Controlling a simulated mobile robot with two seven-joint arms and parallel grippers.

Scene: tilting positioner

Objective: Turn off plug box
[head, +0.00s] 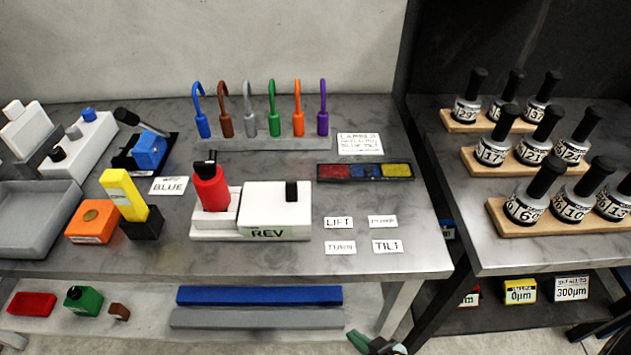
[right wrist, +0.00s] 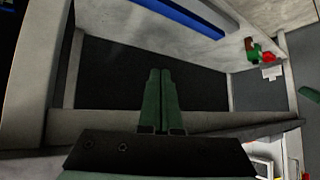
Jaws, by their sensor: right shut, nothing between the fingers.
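No object in view is marked as a plug box, and I cannot tell which one it is. A white box labelled REV (head: 275,212) with a small black switch-like piece (head: 291,191) on top sits mid-table. A red bottle-like piece (head: 211,188) with a black top stands at its left end. A white strip (head: 93,145) with blue, grey and black pieces on it lies at the back left. My right gripper (head: 376,344) shows at the bottom edge, below the table's front edge and apart from these objects. In the right wrist view its green fingers (right wrist: 161,100) are shut and empty. My left gripper is out of view.
Several coloured hooks (head: 249,110) stand at the back. An orange block (head: 94,221), a yellow piece (head: 123,194) and a grey tray (head: 38,222) fill the left. Small label cards (head: 339,223) lie right of the white box. A second table (head: 472,229) holds bottles on wooden racks.

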